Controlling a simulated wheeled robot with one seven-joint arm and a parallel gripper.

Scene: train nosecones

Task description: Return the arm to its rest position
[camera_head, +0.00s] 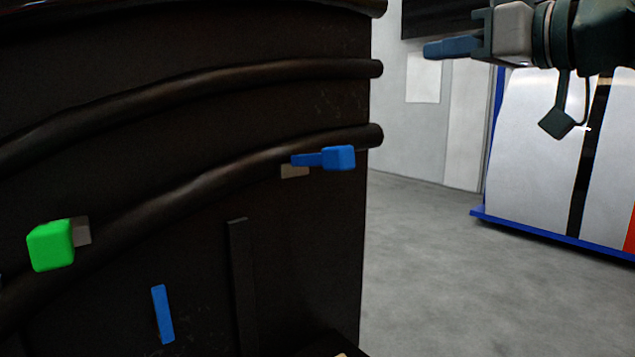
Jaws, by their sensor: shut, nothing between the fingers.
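My gripper (447,47) is at the upper right in the head view. Its blue-grey fingers point left, are closed together and hold nothing. It hangs in free space to the right of a large dark panel (190,110) and touches nothing that I can see. The rest of my arm runs off the right edge of the picture, so most of it is hidden.
The dark panel has curved black tubes (220,85), a green block (50,245), a blue block with a tab (338,157) and a blue strip (163,314). White panels on a blue frame (560,236) stand at the right. Grey floor (440,270) between is clear.

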